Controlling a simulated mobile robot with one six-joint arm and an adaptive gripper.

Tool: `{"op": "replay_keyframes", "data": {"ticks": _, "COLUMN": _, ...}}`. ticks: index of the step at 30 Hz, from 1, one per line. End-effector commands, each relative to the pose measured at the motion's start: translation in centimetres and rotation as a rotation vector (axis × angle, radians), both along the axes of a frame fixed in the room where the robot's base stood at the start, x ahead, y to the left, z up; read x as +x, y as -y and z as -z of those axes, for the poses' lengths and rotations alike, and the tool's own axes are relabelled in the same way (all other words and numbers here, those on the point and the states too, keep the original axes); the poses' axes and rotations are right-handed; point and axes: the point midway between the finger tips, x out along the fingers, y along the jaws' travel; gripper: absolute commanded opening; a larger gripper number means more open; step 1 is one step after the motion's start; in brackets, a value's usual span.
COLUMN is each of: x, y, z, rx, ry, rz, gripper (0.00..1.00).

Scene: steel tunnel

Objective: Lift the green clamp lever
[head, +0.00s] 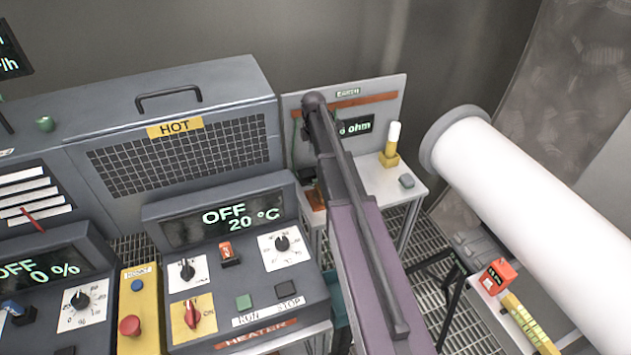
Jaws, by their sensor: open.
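I cannot make out a green clamp lever for certain in the head view. A bench with an upright panel labelled EARTH (392,97) stands at the back centre, and my arm crosses in front of part of it. A black block and a copper-orange piece (316,199) show on this bench just left of my arm. A thin green line runs down the panel's left side. A small green knob (45,123) sits on the grey housing at far left. My gripper's fingers do not show; only my arm's links are seen.
A heater console (232,260) reading OFF 20 °C stands in front of a grey box marked HOT (175,127). A yellow post with a white top (391,145) stands on the bench. A large white cylinder (520,190) fills the right, above a red-orange device (497,277).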

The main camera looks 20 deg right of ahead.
Motion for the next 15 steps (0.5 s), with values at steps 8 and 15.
{"op": "replay_keyframes", "data": {"ticks": 8, "x": 0.0, "y": 0.1, "z": 1.3, "rx": 0.0, "ry": 0.0, "rz": 0.001, "gripper": 0.57}}
{"op": "replay_keyframes", "data": {"ticks": 15, "x": -0.1, "y": 0.1, "z": 3.1, "rx": 0.0, "ry": 0.0, "rz": 0.001, "gripper": 0.57}}
